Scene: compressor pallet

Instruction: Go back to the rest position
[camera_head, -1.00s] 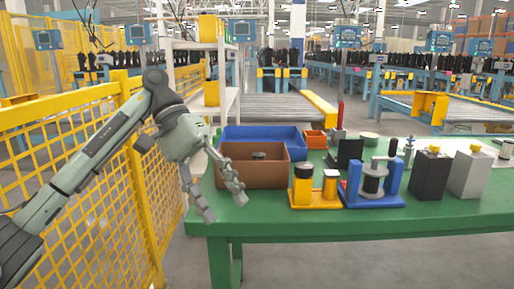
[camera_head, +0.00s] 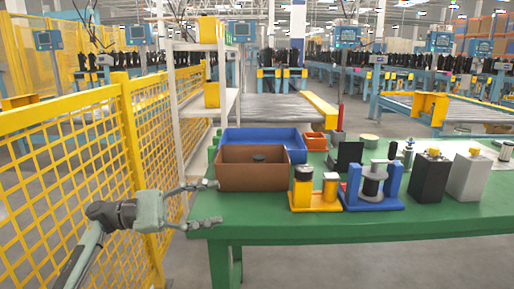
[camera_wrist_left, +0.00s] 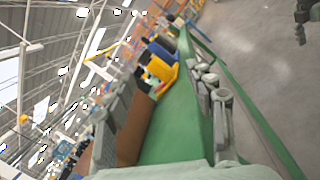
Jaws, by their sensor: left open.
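My left gripper (camera_head: 212,204) is open and empty at the left end of the green table (camera_head: 330,222), its fingers pointing right, just left of and in front of the brown box (camera_head: 252,176). My right gripper is not clearly in view; a dark grey piece at the top right of the wrist view cannot be made out.
A blue bin (camera_head: 262,137) stands behind the brown box. A yellow fixture (camera_head: 315,196), a blue fixture (camera_head: 374,188), a black block (camera_head: 430,177) and a silver block (camera_head: 469,175) stand to the right. A yellow mesh fence (camera_head: 60,165) is close to my left arm.

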